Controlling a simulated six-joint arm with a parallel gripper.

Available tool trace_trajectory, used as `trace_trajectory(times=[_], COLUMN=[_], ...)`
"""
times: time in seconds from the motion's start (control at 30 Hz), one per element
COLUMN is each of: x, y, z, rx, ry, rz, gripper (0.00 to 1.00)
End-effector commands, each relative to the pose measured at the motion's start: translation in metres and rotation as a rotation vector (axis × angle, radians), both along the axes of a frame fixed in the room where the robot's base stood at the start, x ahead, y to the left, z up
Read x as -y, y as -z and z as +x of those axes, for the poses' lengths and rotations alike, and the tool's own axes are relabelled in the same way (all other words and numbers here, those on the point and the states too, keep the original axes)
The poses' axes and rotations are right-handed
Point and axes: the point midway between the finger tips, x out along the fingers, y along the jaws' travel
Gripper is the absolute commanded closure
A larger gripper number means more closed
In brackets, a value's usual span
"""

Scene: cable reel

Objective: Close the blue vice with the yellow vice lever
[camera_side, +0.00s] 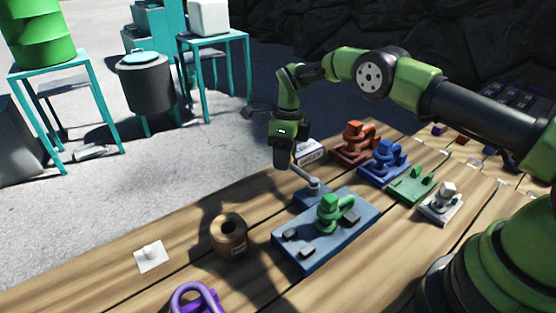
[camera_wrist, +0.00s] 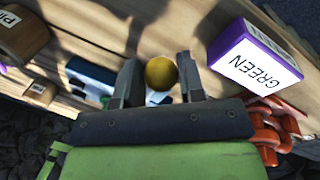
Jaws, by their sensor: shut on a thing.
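The blue vice (camera_side: 362,212) is a flat block on the wooden table, with a green clamp-like piece (camera_side: 328,212) on top. A grey lever arm (camera_side: 303,174) rises from its back end toward my gripper (camera_side: 283,162). In the wrist view, the round yellow end of the vice lever (camera_wrist: 161,73) sits between the two fingers of my gripper (camera_wrist: 160,82), which is shut on it. Part of the blue vice (camera_wrist: 88,73) shows left of the fingers. My gripper hides the lever's end in the side view.
A white and purple box (camera_wrist: 255,62) marked GREEN stands close to the gripper. Orange (camera_side: 355,145), blue (camera_side: 384,160), green (camera_side: 411,185) and grey (camera_side: 442,203) fixtures line the table to the right. A brown reel (camera_side: 229,237) and a white peg plate (camera_side: 151,256) are left.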

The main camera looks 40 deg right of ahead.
Motion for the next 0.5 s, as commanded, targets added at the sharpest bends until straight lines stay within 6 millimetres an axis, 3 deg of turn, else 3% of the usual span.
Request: trace_trajectory(times=[0.2, 0.5], x=[0.016, 0.022], y=[-0.001, 0.0], z=[-0.001, -0.002], rx=[-0.001, -0.003], ry=[0.121, 0.204], rz=[-0.009, -0.007], gripper=[1.0, 1.0])
